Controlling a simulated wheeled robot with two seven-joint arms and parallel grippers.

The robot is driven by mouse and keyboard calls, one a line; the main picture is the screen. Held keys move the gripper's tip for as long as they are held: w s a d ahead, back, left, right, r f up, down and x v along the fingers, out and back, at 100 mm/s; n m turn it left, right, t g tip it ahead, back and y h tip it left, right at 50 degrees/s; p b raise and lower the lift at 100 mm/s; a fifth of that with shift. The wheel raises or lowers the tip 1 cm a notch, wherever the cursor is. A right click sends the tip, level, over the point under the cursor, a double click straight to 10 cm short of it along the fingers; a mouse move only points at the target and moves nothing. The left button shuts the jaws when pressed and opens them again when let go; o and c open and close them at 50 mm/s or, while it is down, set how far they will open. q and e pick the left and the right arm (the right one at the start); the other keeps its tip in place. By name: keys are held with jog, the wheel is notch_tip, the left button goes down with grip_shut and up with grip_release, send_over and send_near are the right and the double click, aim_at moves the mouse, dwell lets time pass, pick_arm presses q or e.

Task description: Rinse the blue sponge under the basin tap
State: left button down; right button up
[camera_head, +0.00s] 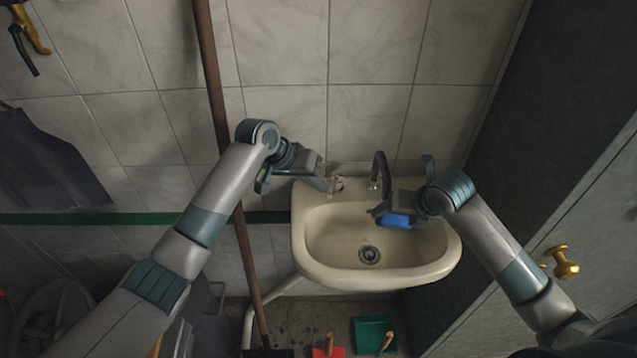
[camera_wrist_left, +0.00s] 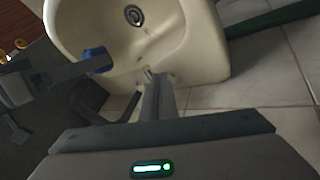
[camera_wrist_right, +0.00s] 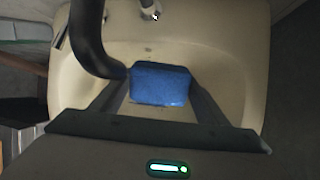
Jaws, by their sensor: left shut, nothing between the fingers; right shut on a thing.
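The blue sponge (camera_head: 396,221) is held in my right gripper (camera_head: 383,214) above the right part of the cream basin (camera_head: 318,265). In the right wrist view the sponge (camera_wrist_right: 160,85) sits between both fingertips, close to the dark curved tap spout (camera_wrist_right: 88,40). The tap spout also shows in the head view (camera_head: 379,170), at the basin's back rim. My left gripper (camera_head: 331,185) is shut and empty, its tips at the small tap fitting (camera_head: 338,184) left of the spout; I cannot tell whether they touch. No running water is visible.
A wooden pole (camera_head: 247,265) stands left of the basin. A dark cabinet panel with a brass knob (camera_head: 562,262) is close on the right. A green dustpan (camera_head: 372,335) lies on the floor below. The basin bowl around the drain (camera_head: 369,254) is clear.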

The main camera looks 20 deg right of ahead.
pick_arm(q)
jog(key=shift+s+d+n+t, duration=0.7)
jog(key=shift+s+d+n, duration=0.3)
jog(key=shift+n, duration=0.2)
jog(key=shift+w+a, duration=0.1)
jog(key=shift+a, duration=0.05)
jog(key=w+a+v, duration=0.1)
jog(key=v, duration=2.1)
jog(key=shift+a, duration=0.3)
jog(key=shift+s+f, duration=0.1)
jog(key=shift+f, duration=0.1)
pick_arm(e)
jog(key=shift+s, duration=0.1)
